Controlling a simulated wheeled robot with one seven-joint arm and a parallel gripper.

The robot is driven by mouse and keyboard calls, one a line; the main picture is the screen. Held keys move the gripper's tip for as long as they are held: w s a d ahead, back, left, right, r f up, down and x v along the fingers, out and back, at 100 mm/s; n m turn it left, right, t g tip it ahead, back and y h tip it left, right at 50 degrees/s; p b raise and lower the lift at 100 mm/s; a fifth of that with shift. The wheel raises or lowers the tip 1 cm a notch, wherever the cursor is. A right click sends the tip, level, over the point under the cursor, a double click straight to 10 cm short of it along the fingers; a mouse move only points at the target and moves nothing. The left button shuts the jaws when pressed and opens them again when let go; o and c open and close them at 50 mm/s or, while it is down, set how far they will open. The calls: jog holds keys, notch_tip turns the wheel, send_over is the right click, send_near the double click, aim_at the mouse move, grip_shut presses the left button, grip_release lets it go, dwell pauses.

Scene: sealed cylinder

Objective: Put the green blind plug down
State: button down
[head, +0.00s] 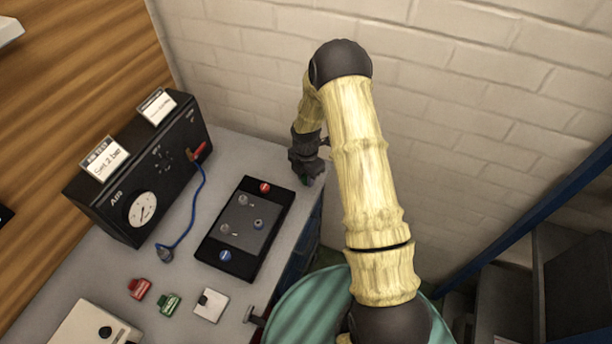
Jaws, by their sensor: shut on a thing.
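My gripper (308,176) is at the far right corner of the grey bench, by the brick wall, pointing down. It is shut on a small green thing (308,181), which looks like the green blind plug. Only a sliver of it shows below the dark fingers, and I cannot tell whether it touches the bench top.
A black tray (213,262) with small metal fittings and red and blue round marks lies left of my gripper. A black gauge box (180,140) with a blue hose (195,205) stands further left. Red (139,288) and green (169,304) pieces and a white block (211,305) lie at front.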

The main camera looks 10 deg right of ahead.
aim_at(306, 177)
jog(key=shift+f+b, duration=0.3)
jog(key=shift+f, duration=0.15)
jog(key=c, duration=1.1)
grip_release()
jog(key=shift+r, duration=0.1)
jog(key=shift+w+r+p, duration=0.1)
jog(key=shift+r+p, duration=0.35)
jog(key=shift+r, duration=0.3)
notch_tip(306, 177, up, 12)
jog(key=b, duration=0.3)
jog(key=shift+f+b, duration=0.2)
jog(key=shift+b, duration=0.15)
